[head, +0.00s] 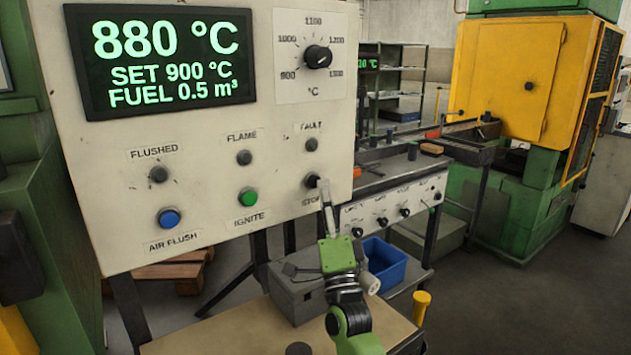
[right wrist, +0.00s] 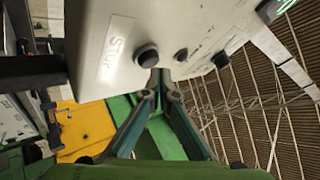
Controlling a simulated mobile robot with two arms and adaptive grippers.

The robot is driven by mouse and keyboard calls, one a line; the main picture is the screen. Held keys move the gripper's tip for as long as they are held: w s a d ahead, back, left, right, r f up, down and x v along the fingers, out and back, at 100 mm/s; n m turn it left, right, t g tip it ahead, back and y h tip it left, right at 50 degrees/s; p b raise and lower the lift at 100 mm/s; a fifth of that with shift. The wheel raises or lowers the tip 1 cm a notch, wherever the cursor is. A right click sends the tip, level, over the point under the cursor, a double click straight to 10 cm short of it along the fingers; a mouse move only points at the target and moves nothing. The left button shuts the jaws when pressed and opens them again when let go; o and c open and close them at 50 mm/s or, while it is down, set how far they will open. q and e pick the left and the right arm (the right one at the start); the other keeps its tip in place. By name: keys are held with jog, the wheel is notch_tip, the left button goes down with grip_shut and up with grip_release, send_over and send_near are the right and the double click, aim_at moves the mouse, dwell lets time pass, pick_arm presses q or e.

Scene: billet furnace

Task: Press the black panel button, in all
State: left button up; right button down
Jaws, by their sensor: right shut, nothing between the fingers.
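The black button (head: 312,181) labelled STOP is at the lower right of the pale control panel (head: 215,195). It also shows in the right wrist view (right wrist: 147,55) as a dark round knob beside its label. My right gripper (head: 324,186) is shut and empty. Its fingertips point up at the panel, right beside the button on its right side in the head view. In the right wrist view the fingertips (right wrist: 160,76) lie just below the button. I cannot tell whether they touch it. My left gripper is not in view.
The green IGNITE button (head: 248,197) and blue AIR FLUSH button (head: 169,218) are left of the black one. The dark FAULT lamp (head: 311,144) is just above it. The display (head: 160,60) reads 880 °C. A grey box (head: 297,290) and blue bin (head: 385,265) stand below.

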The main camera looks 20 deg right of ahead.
jog(key=shift+s+d, duration=0.1)
jog(key=shift+s, duration=0.05)
jog(key=s, duration=0.1)
jog(key=s+d+p, duration=0.1)
jog(key=s, duration=0.1)
jog(key=s+p, duration=0.1)
jog(key=shift+s+d, duration=0.35)
jog(key=shift+s, duration=0.05)
jog(key=shift+f, duration=0.1)
dwell(0.6)
